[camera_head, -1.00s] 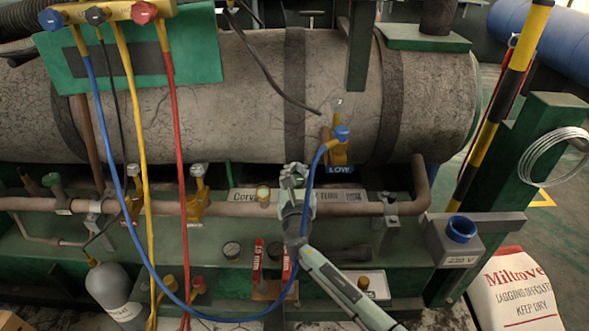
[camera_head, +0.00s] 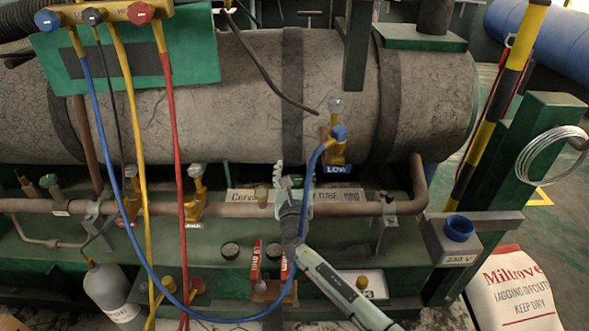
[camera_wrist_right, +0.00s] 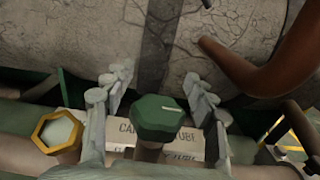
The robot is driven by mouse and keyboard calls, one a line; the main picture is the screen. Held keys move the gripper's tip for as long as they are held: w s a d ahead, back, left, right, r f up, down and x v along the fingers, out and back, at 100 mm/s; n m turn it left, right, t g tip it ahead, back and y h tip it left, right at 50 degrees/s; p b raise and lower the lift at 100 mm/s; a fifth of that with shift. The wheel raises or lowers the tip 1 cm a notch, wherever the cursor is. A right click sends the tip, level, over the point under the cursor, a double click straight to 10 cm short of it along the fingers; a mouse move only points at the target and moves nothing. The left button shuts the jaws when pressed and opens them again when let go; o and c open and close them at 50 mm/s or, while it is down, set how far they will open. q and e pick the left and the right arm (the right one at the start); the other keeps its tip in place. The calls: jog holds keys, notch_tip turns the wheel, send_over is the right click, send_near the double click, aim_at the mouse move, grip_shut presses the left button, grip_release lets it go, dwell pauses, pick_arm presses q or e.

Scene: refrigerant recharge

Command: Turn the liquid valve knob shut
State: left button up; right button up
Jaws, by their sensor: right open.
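A green faceted knob with a pale line on its top (camera_wrist_right: 160,118) sits on a short stem on the pipe. In the right wrist view it stands between the two spread fingers of my right gripper (camera_wrist_right: 156,97), with a gap visible on each side. I take it for the liquid valve knob; its label is not readable. In the head view my right gripper (camera_head: 293,174) is open at the pipe below the big tank, and it largely hides the knob. My left gripper is not in view.
A brass hexagonal fitting (camera_wrist_right: 56,132) is left of the knob. A blue hose (camera_head: 152,265) loops beneath my right gripper and up to the yellow LOW valve (camera_head: 337,155). A lettered plate (camera_head: 338,195) lies behind the gripper. A brown pipe bend (camera_head: 420,180) is at right.

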notch_tip(320, 180, up, 10)
dwell(0.5)
